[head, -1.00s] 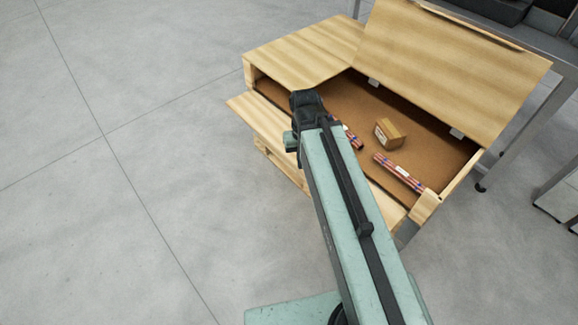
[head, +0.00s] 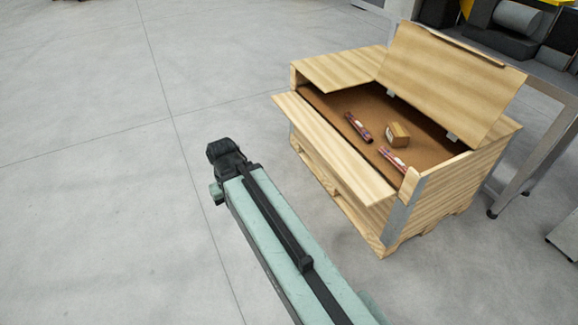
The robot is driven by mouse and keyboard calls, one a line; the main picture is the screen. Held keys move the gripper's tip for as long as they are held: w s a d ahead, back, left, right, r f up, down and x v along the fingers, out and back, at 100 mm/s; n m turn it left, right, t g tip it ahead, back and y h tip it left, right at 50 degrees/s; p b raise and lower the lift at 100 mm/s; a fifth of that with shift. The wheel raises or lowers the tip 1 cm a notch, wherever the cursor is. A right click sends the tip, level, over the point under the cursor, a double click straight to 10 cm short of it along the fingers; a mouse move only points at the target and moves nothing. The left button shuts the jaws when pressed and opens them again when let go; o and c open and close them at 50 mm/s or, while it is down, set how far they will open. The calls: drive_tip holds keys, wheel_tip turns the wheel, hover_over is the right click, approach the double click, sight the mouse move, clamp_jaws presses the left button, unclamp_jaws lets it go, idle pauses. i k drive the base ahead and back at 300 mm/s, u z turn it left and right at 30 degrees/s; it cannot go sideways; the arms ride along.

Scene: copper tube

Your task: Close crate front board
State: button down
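The wooden crate (head: 440,208) stands on its pallet base at the right of the head view. Its front board (head: 335,150) is hinged open, sloping outward and down from the crate's front edge. My gripper (head: 222,152) is in front of the crate, left of the board and apart from it, over bare floor. It looks dark and small, seen from behind, so its fingers are hidden. Nothing shows held in it.
The crate's lid panel (head: 450,80) is raised at the back, and a flat top panel (head: 340,68) covers the left part. Inside lie two red tubes (head: 358,127) and a small cardboard box (head: 398,134). A metal table (head: 535,150) stands at the right. The floor at left is clear.

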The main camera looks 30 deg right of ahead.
sight(366, 183)
drive_tip(key=u, duration=0.1)
drive_tip(key=i, duration=1.6)
drive_tip(key=u, duration=0.3)
